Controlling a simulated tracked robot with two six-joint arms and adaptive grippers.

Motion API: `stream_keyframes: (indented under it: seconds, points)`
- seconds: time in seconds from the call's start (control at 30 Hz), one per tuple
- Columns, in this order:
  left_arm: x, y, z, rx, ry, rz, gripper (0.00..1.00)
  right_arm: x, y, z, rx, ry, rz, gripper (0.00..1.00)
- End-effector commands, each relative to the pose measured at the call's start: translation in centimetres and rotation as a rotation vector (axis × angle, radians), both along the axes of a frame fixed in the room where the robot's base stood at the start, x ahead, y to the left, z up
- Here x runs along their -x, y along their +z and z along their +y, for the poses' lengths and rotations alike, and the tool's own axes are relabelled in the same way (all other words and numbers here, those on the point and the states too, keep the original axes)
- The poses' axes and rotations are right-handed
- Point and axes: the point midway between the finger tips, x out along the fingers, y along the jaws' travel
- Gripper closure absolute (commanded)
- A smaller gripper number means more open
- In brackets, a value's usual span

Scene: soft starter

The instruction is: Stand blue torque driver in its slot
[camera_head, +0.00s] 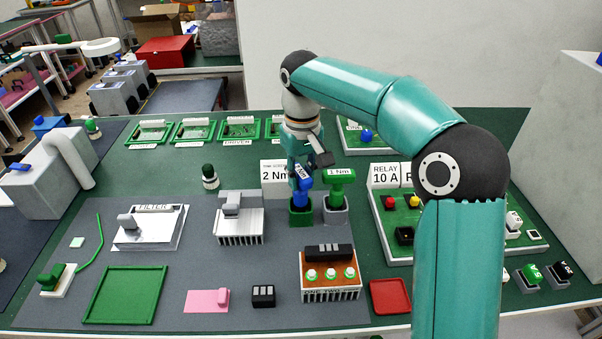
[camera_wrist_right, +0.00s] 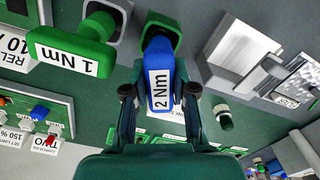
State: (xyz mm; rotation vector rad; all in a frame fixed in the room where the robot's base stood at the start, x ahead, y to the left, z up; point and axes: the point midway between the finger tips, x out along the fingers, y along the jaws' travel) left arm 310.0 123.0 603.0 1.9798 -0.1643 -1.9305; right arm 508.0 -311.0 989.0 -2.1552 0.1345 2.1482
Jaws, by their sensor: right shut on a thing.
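The blue torque driver (camera_head: 302,184), with a white "2 Nm" label, is held in my right gripper (camera_head: 303,165). It stands roughly upright with its lower end at the mouth of the green slot block (camera_head: 301,215); how deep it sits I cannot tell. In the right wrist view, the blue driver (camera_wrist_right: 159,62) lies between the two fingers of my right gripper (camera_wrist_right: 160,90), which are shut on it, and its far end meets the green slot block (camera_wrist_right: 165,24). My left gripper is not in view.
A green "1 Nm" driver (camera_head: 340,180) stands in a grey block (camera_head: 335,213) close on the right. A finned heatsink part (camera_head: 237,225) is to the left, an orange-topped board (camera_head: 330,270) in front, a relay panel (camera_head: 385,220) to the right.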

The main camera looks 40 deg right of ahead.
Motion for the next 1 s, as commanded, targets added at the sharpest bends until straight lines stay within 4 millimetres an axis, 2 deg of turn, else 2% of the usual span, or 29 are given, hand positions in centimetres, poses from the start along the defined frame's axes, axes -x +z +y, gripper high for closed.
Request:
stream_keyframes:
  seconds: [0.9,0.93,1.0]
  points:
    - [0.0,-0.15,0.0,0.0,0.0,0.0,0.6,0.0,-0.47,-0.01,0.0,-0.001,0.0,1.0]
    - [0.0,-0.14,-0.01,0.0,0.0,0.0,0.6,0.0,-0.45,-0.01,0.0,-0.001,-0.001,0.71]
    - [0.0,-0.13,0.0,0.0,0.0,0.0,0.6,0.0,-0.45,-0.01,0.0,-0.001,0.0,0.59]
